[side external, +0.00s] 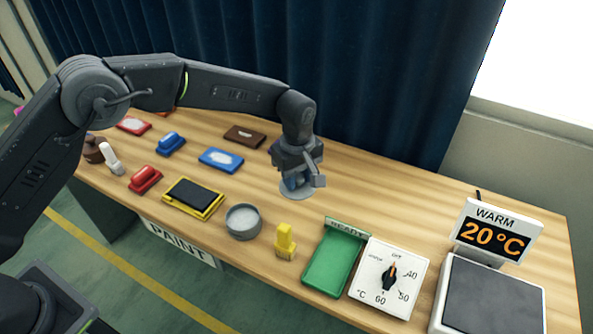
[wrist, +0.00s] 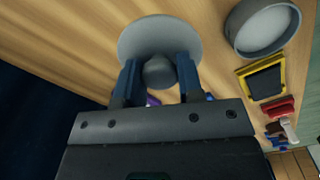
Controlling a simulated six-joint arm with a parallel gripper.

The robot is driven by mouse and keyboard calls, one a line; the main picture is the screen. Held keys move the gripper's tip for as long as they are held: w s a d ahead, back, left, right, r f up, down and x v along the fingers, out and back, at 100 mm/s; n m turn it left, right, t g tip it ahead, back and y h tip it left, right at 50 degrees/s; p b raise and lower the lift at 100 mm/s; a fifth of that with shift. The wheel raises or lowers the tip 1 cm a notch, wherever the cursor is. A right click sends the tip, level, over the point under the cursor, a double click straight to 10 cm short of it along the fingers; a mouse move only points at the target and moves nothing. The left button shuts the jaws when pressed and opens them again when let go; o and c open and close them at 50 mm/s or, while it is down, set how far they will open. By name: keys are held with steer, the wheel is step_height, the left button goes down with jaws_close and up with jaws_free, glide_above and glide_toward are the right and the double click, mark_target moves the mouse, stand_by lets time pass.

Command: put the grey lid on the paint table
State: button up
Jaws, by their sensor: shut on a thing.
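The grey lid (side external: 299,194) is a flat pale disc with a round dark knob; it also shows in the wrist view (wrist: 160,30). My gripper (side external: 296,181) points down over it. In the wrist view, the two blue fingers of my gripper (wrist: 159,80) are on either side of the knob (wrist: 159,71), shut on it. The lid is at or just above the wooden table top; I cannot tell whether it touches. The paint table (side external: 420,205) has a PAINT sign (side external: 180,244) on its front edge.
An open round grey pot (side external: 243,222) stands nearer the front. A yellow block (side external: 285,241), green tray (side external: 331,262), dial box (side external: 390,278) and scale-like display unit (side external: 490,285) stand to the right. Colored pads and stamps lie left. The wood right of my gripper is clear.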

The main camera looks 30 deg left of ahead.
glide_above(297, 208)
steer(key=shift+f, duration=3.05)
steer(key=shift+f, duration=0.6)
steer(key=o, duration=0.6)
steer(key=shift+o, duration=0.6)
steer(key=o, duration=0.5)
steer(key=c, duration=0.3)
steer(key=shift+c, duration=0.2)
steer(key=shift+r, duration=0.15)
steer(key=shift+r, duration=2.35)
